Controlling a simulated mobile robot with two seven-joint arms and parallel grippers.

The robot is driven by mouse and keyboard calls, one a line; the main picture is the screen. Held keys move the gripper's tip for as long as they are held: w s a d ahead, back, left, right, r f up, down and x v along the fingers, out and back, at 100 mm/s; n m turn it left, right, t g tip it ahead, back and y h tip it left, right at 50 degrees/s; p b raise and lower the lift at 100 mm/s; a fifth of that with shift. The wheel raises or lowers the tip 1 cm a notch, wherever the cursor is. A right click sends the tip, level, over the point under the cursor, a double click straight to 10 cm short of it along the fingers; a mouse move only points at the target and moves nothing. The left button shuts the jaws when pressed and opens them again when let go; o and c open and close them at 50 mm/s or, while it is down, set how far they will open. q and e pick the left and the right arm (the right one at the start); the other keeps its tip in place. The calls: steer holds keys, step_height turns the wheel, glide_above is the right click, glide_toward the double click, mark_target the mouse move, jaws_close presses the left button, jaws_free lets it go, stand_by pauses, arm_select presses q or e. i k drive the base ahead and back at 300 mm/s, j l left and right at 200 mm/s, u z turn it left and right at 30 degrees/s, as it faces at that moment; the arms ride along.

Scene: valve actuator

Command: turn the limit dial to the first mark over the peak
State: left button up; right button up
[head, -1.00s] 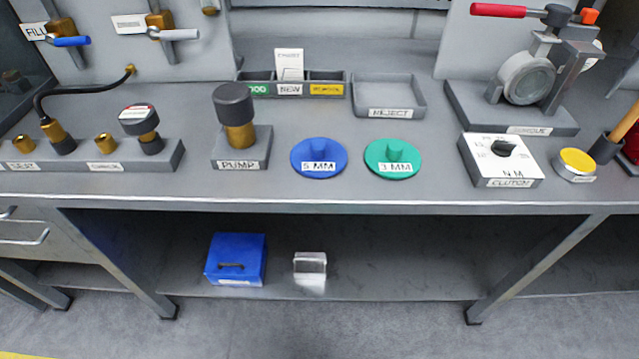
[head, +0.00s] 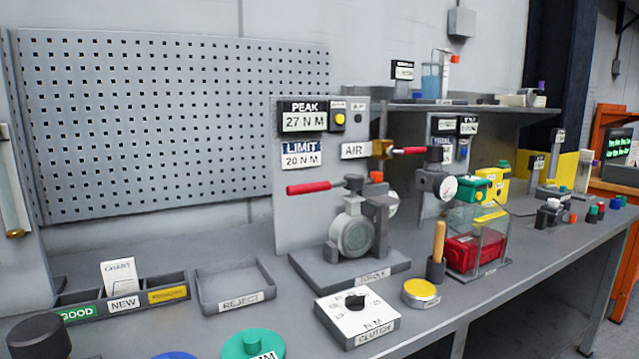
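The limit dial appears to be the black knob (head: 355,301) on the white clutch box (head: 365,322), marked "N M" and "CLUTCH", on the bench. Its scale numbers are too small to read for certain here. The peak display (head: 304,117) on the upright panel reads 27 N M. The limit display (head: 302,156) below it reads 20 N M. Neither of my grippers is in view.
Behind the clutch box stands a torque fixture (head: 353,233) with a red-handled lever (head: 309,187). A yellow-topped round button (head: 421,290) is to its right. The reject tray (head: 236,286) is left. A tool holder (head: 437,268) and clear box (head: 477,238) stand farther right.

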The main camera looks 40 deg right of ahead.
mark_target(354, 302)
steer(key=z, duration=1.4)
